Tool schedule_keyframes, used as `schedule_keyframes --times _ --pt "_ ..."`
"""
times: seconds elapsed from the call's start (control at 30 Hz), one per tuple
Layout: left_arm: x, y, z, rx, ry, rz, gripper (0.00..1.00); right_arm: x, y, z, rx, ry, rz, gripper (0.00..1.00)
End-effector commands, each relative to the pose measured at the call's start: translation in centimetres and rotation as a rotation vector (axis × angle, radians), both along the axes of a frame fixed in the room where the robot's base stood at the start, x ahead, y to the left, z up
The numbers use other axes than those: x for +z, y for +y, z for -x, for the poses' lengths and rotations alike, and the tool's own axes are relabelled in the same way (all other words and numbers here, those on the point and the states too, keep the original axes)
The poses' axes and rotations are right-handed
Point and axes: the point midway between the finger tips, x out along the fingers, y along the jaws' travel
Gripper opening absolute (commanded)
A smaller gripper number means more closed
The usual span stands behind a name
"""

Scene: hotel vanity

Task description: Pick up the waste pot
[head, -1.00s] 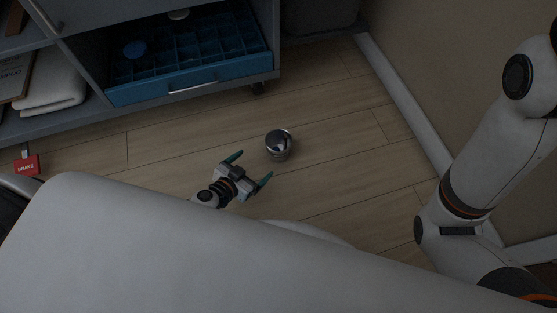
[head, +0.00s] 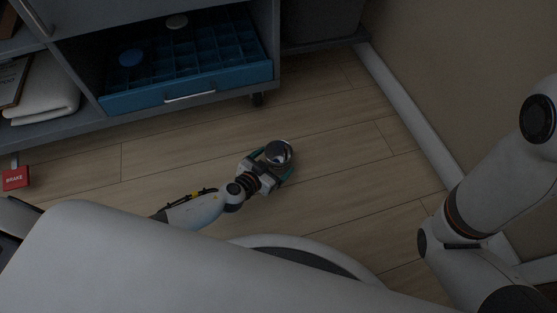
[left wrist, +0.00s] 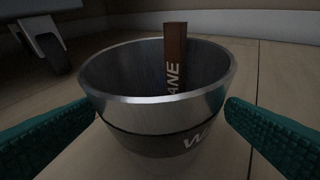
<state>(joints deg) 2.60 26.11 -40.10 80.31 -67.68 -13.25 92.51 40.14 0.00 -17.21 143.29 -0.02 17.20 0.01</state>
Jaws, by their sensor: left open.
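The waste pot (head: 279,151) is a small round metal pot standing upright on the wooden floor. In the left wrist view the pot (left wrist: 150,112) fills the middle, with a dark lower band and partly visible white lettering. A brown bar with white letters (left wrist: 175,60) stands inside it. My left gripper (head: 274,164) is open with its teal fingers on either side of the pot. In the left wrist view the fingers (left wrist: 157,128) flank the pot, with a narrow gap seeming to show at the right. My right gripper is out of view; only my right arm shows.
A grey cabinet with a blue divided drawer (head: 190,88) stands behind the pot, on casters (head: 257,99). A red brake tag (head: 15,178) is at the left. A wall with a white skirting board (head: 400,110) is at the right. Floor around the pot is clear.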

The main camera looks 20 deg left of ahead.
Motion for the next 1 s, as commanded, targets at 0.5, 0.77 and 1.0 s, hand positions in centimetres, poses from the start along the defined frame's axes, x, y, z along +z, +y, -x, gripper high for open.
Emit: schedule_keyframes --times 0.5,0.77,1.0 --pt "-1.0 -0.7 -2.1 0.000 0.001 0.000 0.83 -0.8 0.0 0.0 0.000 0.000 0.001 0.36" --pt "-0.9 -0.7 -2.1 0.000 0.000 0.000 0.42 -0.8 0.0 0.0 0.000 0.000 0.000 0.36" --pt "-0.6 -0.7 -2.1 0.000 0.000 0.000 0.42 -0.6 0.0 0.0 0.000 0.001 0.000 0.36"
